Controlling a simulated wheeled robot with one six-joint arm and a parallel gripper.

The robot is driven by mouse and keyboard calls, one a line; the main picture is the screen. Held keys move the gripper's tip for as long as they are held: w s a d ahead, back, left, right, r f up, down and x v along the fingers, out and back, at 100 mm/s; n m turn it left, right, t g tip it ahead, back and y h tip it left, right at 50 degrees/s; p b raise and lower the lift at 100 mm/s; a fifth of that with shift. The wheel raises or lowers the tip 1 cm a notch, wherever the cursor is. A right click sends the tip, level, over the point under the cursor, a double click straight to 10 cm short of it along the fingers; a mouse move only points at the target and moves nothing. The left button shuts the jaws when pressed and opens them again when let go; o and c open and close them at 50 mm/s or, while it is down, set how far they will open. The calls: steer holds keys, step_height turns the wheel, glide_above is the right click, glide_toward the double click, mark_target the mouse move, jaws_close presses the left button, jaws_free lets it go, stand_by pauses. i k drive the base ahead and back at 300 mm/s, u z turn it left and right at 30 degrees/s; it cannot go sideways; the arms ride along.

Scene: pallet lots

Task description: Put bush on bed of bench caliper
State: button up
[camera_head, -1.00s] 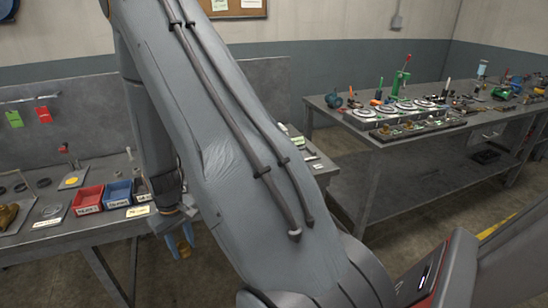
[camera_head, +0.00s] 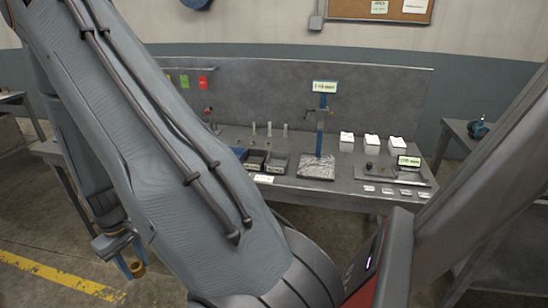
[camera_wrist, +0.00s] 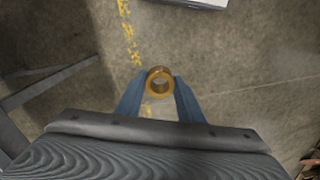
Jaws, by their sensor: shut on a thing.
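My gripper (camera_head: 130,267) hangs low at the left of the head view, over the floor and away from the benches. Its blue fingers are shut on a brass-coloured bush (camera_head: 138,269). In the wrist view the bush (camera_wrist: 160,92) is a short ring between the tips of the gripper (camera_wrist: 160,88), its bore facing the camera. On the back bench (camera_head: 285,185), a low grey plate (camera_head: 395,179) at the right carries small dark parts and a green-lit display (camera_head: 409,161). It may be the bench caliper, but its bed is too small to make out.
A blue-posted stand (camera_head: 321,128) on a speckled slab (camera_head: 316,171) stands mid-bench. Dark bins (camera_head: 277,162) are left of it, white boxes (camera_head: 371,143) right. Another table (camera_head: 462,140) is at far right. Open floor with a yellow line (camera_head: 60,276) lies at left.

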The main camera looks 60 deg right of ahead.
mark_target(411, 177)
steer(key=u, duration=0.15)
steer(key=k, duration=1.7)
steer(key=z, duration=2.15)
steer(key=i, duration=0.35)
steer(key=u, duration=0.05)
